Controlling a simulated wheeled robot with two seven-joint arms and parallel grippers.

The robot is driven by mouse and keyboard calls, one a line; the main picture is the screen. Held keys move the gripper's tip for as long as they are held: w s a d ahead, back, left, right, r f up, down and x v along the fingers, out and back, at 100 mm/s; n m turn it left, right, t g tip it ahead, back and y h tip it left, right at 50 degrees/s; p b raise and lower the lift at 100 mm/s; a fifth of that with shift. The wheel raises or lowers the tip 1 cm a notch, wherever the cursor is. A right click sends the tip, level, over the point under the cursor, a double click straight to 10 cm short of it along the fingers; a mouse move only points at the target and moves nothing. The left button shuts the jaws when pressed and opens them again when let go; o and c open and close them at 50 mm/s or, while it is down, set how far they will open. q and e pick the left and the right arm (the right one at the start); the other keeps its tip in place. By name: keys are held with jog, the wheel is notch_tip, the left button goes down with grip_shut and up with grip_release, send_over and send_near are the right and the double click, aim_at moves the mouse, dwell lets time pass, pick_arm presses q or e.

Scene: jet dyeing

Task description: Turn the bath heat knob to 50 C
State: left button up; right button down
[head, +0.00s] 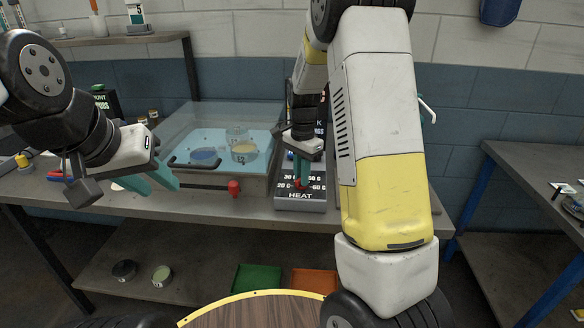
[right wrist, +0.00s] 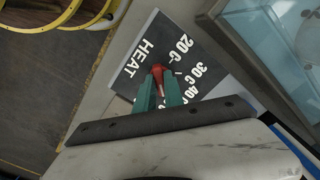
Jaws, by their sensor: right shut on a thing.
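The bath heat knob is red and sits on a dark panel (head: 300,206) marked HEAT, with a printed temperature scale. In the right wrist view the knob (right wrist: 157,70) is between the teal fingertips of my right gripper (right wrist: 159,84), which is shut on it. The labels 20 C, 30 C and 40 C are readable there; higher marks are partly covered. I cannot tell which mark the knob points at. In the head view my right gripper (head: 302,175) reaches down onto the panel and hides much of the dial. My left gripper (head: 163,188) is open and empty, left of the panel.
A clear bath tank (head: 262,137) with blue water holds a beaker (head: 240,150) and stands left of the panel. A red-handled lever (head: 234,188) sticks out before it. A green tray (head: 257,279) and an orange tray (head: 312,281) lie on the lower shelf.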

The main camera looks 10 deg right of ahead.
jog(key=shift+m, duration=0.5)
jog(key=c, duration=1.4)
grip_release()
jog(key=shift+c, duration=0.2)
notch_tip(320, 180, up, 7)
jog(key=shift+f, duration=0.1)
jog(key=shift+r, duration=0.5)
